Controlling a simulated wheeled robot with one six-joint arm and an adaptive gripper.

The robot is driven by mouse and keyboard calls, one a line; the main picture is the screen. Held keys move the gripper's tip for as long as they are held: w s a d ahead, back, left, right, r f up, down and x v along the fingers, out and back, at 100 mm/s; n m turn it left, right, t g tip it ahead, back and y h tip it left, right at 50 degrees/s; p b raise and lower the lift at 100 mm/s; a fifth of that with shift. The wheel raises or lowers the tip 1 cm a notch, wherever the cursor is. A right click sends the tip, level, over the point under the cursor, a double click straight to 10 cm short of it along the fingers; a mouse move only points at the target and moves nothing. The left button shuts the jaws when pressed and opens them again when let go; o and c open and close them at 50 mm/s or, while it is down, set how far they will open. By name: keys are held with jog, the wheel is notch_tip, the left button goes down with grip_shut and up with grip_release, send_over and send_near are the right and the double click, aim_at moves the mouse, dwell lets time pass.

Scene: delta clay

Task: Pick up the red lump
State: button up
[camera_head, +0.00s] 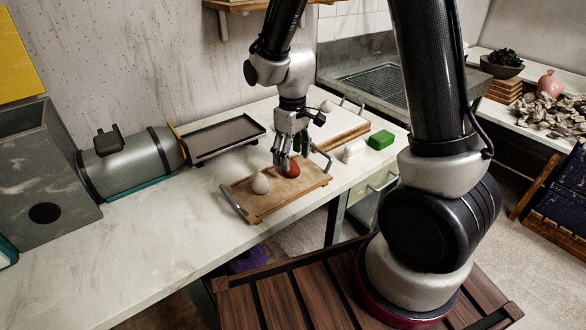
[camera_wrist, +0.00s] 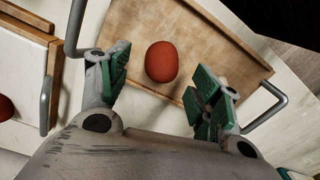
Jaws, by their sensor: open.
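The red lump (camera_head: 292,170) is rounded and rests on a wooden tray (camera_head: 252,212) with metal handles, on the pale counter. My gripper (camera_head: 284,157) is above the tray, at the lump, and partly covers it in the head view. In the wrist view the red lump (camera_wrist: 161,61) lies ahead of and between the spread green-padded fingers, with a gap on each side. My gripper is open and holds nothing. A pale lump (camera_head: 260,184) sits on the same tray to the left of the red one.
A white board (camera_head: 338,122) with handles stands behind the tray, with another rounded lump (camera_head: 326,106) on it. A green block (camera_head: 381,140) and a white block (camera_head: 354,151) lie to the right. A dark tray (camera_head: 224,138) and a grey cylinder (camera_head: 130,165) stand left. The front-left counter is clear.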

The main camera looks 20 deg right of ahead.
notch_tip(320, 180, down, 3)
jog(key=shift+a+f, duration=0.15)
jog(key=c, duration=1.2)
notch_tip(320, 180, up, 10)
jog(key=shift+r, duration=0.1)
